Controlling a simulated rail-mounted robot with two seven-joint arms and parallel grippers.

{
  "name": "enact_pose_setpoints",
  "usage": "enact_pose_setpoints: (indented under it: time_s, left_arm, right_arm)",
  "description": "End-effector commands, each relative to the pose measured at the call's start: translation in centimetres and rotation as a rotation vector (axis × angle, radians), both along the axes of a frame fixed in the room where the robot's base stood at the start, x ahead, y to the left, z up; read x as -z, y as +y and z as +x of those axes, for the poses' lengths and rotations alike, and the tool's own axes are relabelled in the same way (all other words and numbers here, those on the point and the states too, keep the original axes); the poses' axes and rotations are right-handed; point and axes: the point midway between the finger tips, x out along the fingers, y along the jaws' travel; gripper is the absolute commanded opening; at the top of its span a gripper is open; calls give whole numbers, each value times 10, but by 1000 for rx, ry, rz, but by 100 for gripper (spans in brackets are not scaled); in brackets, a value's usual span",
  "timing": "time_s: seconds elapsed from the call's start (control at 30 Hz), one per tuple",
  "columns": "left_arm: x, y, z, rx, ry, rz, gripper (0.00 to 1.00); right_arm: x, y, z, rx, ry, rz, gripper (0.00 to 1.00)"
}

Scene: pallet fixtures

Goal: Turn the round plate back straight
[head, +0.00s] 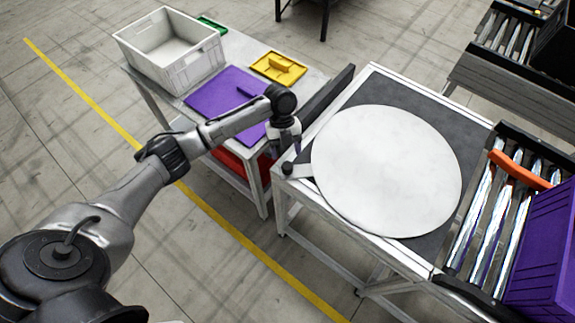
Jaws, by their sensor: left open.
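The round plate (388,172) is a large white disc lying flat on a dark square top in a pale frame (352,250). A short pale tab with a dark knob (287,168) sticks out from its left edge. My left gripper (289,150) is just above and beside this knob, pointing down, with its fingers small and partly hidden. It is open; I cannot tell whether it touches the knob. My right gripper is not in the view.
A side table left of the frame bears a white crate (150,68), a purple board (213,92) and a yellow piece (277,67). A roller conveyor (483,225) with an orange bar (520,170) and a purple crate (545,255) stands at the right.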

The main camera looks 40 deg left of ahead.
Motion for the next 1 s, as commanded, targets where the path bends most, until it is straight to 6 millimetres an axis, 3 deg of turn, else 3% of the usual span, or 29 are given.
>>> enact_pose_setpoints:
  time_s: [0.2,0.4,0.87,1.0]
  left_arm:
    - [33,-12,-8,1,2,0,65]
    - [51,-18,-12,-1,2,0,65]
    - [59,-20,-14,-1,0,1,65]
    - [59,-20,-14,-1,0,1,54]
  right_arm:
    - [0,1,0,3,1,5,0]
    - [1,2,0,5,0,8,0]
    - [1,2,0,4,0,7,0]
    - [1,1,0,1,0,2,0]
